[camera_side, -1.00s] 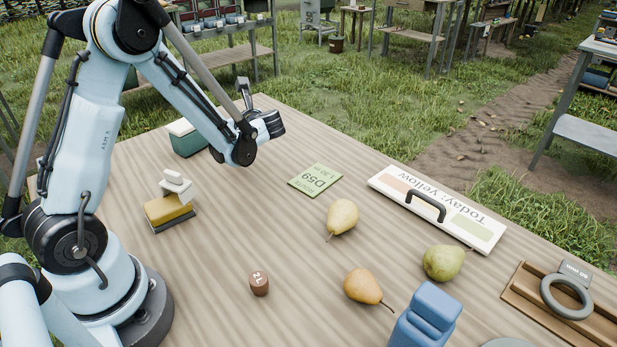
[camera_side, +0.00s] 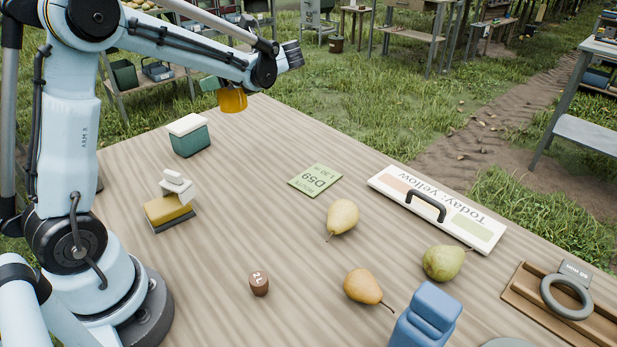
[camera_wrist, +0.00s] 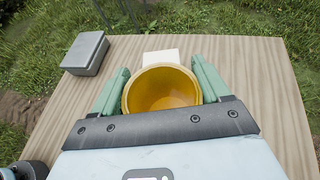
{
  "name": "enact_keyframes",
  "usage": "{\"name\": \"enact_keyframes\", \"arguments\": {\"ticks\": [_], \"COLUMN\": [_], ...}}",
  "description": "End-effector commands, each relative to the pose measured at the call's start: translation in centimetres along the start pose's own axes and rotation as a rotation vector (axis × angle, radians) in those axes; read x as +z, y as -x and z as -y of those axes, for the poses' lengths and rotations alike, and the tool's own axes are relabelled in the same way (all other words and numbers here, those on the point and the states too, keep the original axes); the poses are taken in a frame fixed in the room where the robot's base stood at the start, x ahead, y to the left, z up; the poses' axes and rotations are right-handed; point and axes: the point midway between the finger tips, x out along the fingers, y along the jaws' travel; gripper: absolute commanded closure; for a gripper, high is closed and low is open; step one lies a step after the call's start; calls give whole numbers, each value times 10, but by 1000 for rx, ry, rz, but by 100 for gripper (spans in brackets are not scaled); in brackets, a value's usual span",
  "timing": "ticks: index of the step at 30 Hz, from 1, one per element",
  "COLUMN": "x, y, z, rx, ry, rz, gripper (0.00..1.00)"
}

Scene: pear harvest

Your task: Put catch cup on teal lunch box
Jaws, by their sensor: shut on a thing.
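The catch cup (camera_side: 232,100) is a yellow, round, open cup. My gripper (camera_side: 222,86) is shut on it and holds it in the air above the far left of the table. In the wrist view the green fingers clasp the catch cup (camera_wrist: 163,90) from both sides, and its inside looks empty. The teal lunch box (camera_side: 189,142) with a white lid stands on the table, below and to the left of the cup in the side view. In the wrist view a pale lid (camera_wrist: 161,56) shows just beyond the cup, partly hidden by it.
A grey box (camera_wrist: 86,52) is at left in the wrist view.

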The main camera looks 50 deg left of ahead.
Motion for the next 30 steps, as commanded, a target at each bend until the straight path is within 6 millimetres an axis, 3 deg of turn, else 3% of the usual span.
{"name": "enact_keyframes", "arguments": {"ticks": [3,9,14,24,30], "x": [31,53,51,38,35], "y": [-26,-48,-76,-155,-177], "z": [1,-2,-5,-14,-15], "rx": [69,116,122,121,118], "ry": [28,48,51,51,48], "rz": [0,0,0,0,0], "gripper": [54,54,54,54,54]}}
